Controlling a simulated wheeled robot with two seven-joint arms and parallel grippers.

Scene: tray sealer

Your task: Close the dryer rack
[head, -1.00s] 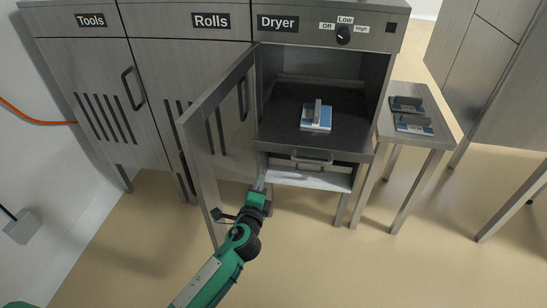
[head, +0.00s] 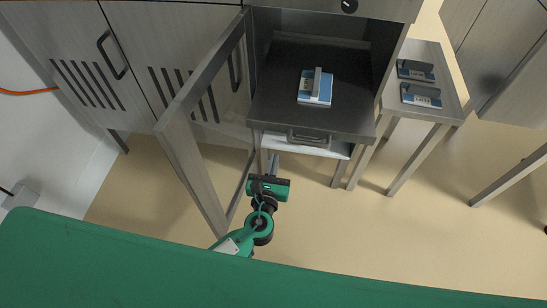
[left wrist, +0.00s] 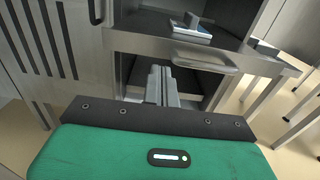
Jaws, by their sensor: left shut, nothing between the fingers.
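The dryer rack (head: 275,112) is a dark pull-out shelf, standing out of the open dryer cabinet. It has a bar handle (head: 308,138) on its front. A blue and white piece with a grey block (head: 316,92) lies on it. My left gripper (head: 272,162) is below and in front of the rack's left front part, left of the handle. In the left wrist view its shut, empty fingers (left wrist: 162,82) point toward the space under the rack front (left wrist: 140,42); contact cannot be told. My right gripper is not in view.
The dryer door (head: 190,150) stands open to the left, close to my left arm. A lighter shelf or drawer (head: 290,147) shows under the rack. A side table (head: 432,115) with two similar pieces stands at the right. Floor in front is clear.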

